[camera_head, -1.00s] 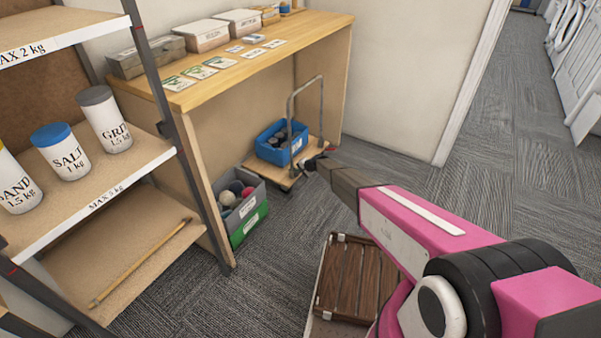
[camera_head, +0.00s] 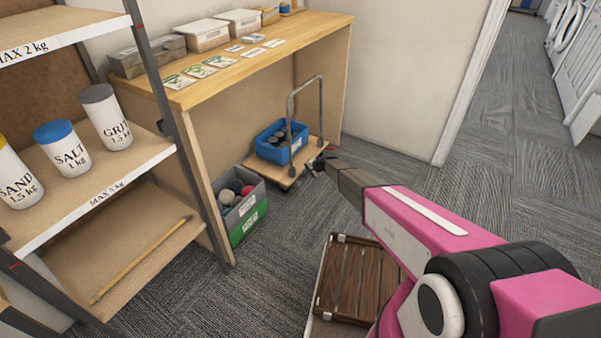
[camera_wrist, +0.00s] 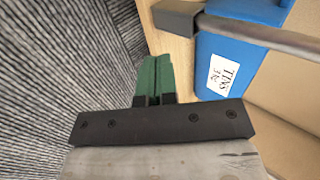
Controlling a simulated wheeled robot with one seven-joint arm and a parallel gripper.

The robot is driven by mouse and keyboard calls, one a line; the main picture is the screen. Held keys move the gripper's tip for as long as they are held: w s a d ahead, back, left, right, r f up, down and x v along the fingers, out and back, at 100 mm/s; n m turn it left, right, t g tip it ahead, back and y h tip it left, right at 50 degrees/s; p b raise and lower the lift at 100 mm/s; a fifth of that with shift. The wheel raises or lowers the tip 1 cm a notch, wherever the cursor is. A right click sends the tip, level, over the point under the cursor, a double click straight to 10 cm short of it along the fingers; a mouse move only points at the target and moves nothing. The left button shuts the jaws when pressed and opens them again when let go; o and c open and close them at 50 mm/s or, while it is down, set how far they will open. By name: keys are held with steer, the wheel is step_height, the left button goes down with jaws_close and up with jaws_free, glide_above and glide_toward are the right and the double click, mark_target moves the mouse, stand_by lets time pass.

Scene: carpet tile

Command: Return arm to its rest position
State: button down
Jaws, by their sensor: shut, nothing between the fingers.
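My pink arm (camera_head: 430,222) reaches from the lower right towards the middle of the head view. My gripper (camera_head: 318,162) is at its far end, in front of the low trolley under the wooden desk. In the wrist view my gripper's green fingers (camera_wrist: 154,78) are together, with nothing between them. They point towards the trolley's wooden deck (camera_wrist: 168,40), beside a blue bin (camera_wrist: 222,75) with a TINS label. I cannot tell whether the fingertips touch the trolley.
The trolley's metal handle (camera_head: 290,105) stands near my gripper. A grey and green crate (camera_head: 250,218) of round things sits left of it. A shelf (camera_head: 120,185) with tubs stands at left. A slatted wooden box (camera_head: 350,285) lies below my arm. Carpet is clear at right.

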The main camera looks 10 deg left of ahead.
steer(key=s+d+r+n+g+h, duration=0.1)
steer(key=s+d+r+h, duration=0.1)
steer(key=s+d+r, duration=0.75)
steer(key=s+d+r+n+h, duration=0.1)
steer(key=s+d+r+n, duration=0.1)
steer(key=s+d+r, duration=0.8)
steer(key=s+d+r+h, duration=0.2)
steer(key=s+d+r, duration=0.3)
steer(key=d, duration=0.3)
steer(key=s+d+r+g+h, duration=0.1)
steer(key=s+d+r+h, duration=0.1)
steer(key=s+d+r, duration=0.4)
steer(key=s+d+r+g+h, duration=0.1)
steer(key=s+d+r, duration=0.4)
steer(key=d, duration=0.7)
steer(key=s+h, duration=0.1)
steer(key=s, duration=0.1)
steer(key=shift+s+d+r+n, duration=0.2)
steer(key=shift+s+d+n, duration=0.1)
steer(key=shift+s, duration=0.1)
steer(key=shift+w+a, duration=0.1)
